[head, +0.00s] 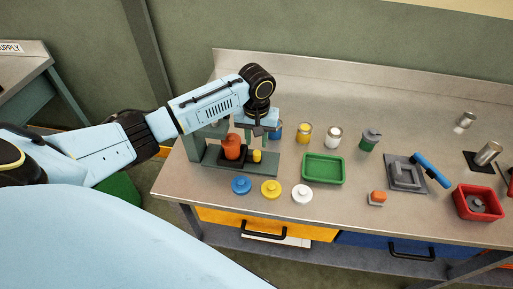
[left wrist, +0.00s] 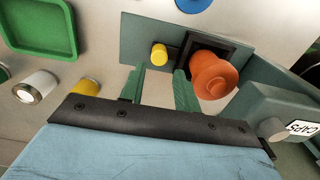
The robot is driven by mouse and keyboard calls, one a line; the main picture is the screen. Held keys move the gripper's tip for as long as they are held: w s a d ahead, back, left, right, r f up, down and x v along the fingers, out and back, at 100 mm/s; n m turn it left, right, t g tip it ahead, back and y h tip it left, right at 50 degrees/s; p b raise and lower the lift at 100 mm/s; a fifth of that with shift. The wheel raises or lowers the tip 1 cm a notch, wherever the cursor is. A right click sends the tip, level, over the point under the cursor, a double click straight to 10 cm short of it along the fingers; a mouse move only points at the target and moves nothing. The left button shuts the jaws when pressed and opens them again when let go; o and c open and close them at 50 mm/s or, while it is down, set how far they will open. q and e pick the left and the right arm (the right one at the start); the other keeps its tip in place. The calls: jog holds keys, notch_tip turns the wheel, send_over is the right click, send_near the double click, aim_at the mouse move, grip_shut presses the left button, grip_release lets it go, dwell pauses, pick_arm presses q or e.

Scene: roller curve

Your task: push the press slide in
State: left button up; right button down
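The press (head: 196,148) is a grey-green stand with a flat base at the left of the workbench. On its base stands an orange knobbed piece (head: 232,147) in a dark square frame, with a small yellow cylinder (head: 257,156) beside it. Which part is the slide I cannot tell for sure. In the left wrist view the orange piece (left wrist: 212,75) and yellow cylinder (left wrist: 159,54) show beyond the fingers. My left gripper (head: 258,131) is over the press's right side, its two green fingers apart and empty in the left wrist view (left wrist: 160,72). My right gripper is out of view.
Blue, yellow and white lids (head: 271,189) lie in front of the press. A green tray (head: 323,181) is to its right, and several jars (head: 334,138) stand behind. Farther right are a grey fixture (head: 405,185), a blue-handled tool (head: 432,170) and a red bin (head: 461,205).

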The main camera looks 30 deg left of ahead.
pick_arm(q)
notch_tip(320, 180, up, 7)
dwell(0.3)
jog(key=shift+c, duration=0.3)
